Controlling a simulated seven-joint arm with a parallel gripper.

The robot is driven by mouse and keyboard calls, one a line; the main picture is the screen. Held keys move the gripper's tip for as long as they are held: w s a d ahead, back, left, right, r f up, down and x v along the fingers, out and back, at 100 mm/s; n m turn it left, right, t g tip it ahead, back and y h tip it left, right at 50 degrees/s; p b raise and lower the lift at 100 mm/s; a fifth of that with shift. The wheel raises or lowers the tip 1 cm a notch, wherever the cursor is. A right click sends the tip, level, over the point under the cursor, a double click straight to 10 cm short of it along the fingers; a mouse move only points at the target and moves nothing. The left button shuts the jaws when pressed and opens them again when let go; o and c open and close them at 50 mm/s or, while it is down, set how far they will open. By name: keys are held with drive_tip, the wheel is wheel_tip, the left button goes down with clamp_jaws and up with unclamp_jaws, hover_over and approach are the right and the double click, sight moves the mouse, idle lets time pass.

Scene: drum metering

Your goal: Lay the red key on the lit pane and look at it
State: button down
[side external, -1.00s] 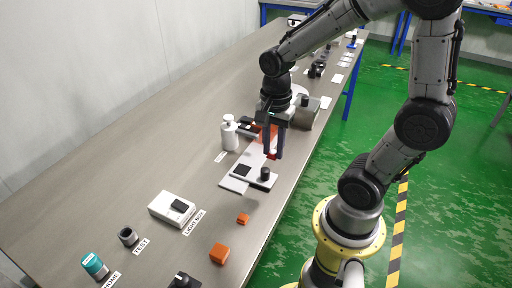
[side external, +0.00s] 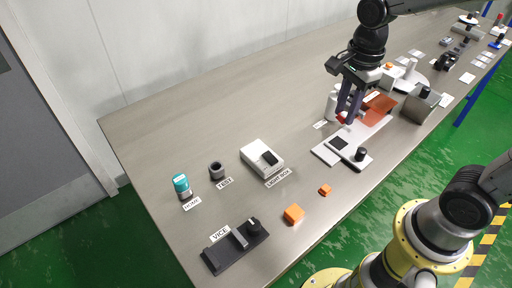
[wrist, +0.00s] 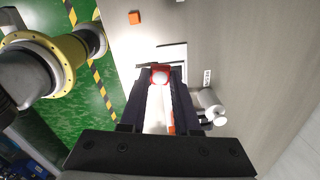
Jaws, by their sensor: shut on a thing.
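My gripper (side external: 347,119) is shut on the red key (side external: 341,118), which shows as a small red piece at the fingertips. The gripper is above the far part of a pale plate, in front of the white bottle. In the wrist view the red key (wrist: 160,75) sits between the fingertips, with a bright white patch on it; its full shape is hidden.
The pale plate (side external: 325,155) carries a dark square and a black knob. The white bottle (side external: 332,104) stands close to my gripper. Orange blocks (side external: 293,214), a vice (side external: 235,245), a dark cup (side external: 217,170) and a teal-topped cylinder (side external: 182,184) stand nearer.

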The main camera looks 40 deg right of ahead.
drive_tip(key=w+a+f+n, duration=0.1)
drive_tip(key=w+a+n, duration=0.15)
drive_tip(key=a, duration=0.55)
hover_over(255, 149)
drive_tip(key=f, duration=0.9)
drive_tip(key=shift+s+f, duration=0.2)
drive_tip(key=shift+f, duration=0.2)
drive_tip(key=shift+w+f, duration=0.15)
drive_tip(key=shift+f, duration=0.05)
drive_tip(key=shift+w+f, duration=0.1)
drive_tip(key=shift+f, duration=1.55)
drive_tip(key=shift+f, duration=0.2)
drive_tip(key=c, duration=0.9)
unclamp_jaws()
drive_tip(key=shift+r, duration=0.1)
